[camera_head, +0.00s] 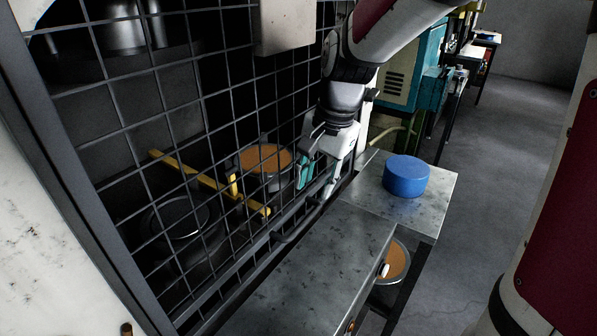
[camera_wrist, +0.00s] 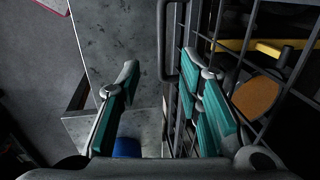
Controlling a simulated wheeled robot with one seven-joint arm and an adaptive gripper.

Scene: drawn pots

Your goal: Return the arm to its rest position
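My gripper (camera_head: 317,183) hangs at the end of my arm, low beside the black wire-mesh panel (camera_head: 215,95), above the edge of the grey metal bench.
Behind the mesh are an orange-topped pot (camera_head: 264,160), a dark pot (camera_head: 181,218) and a yellow bar (camera_head: 190,172). Another orange-filled pot (camera_head: 394,262) sits below the bench top (camera_head: 318,262). A teal machine (camera_head: 412,65) stands behind. The floor (camera_head: 490,170) at right is clear.

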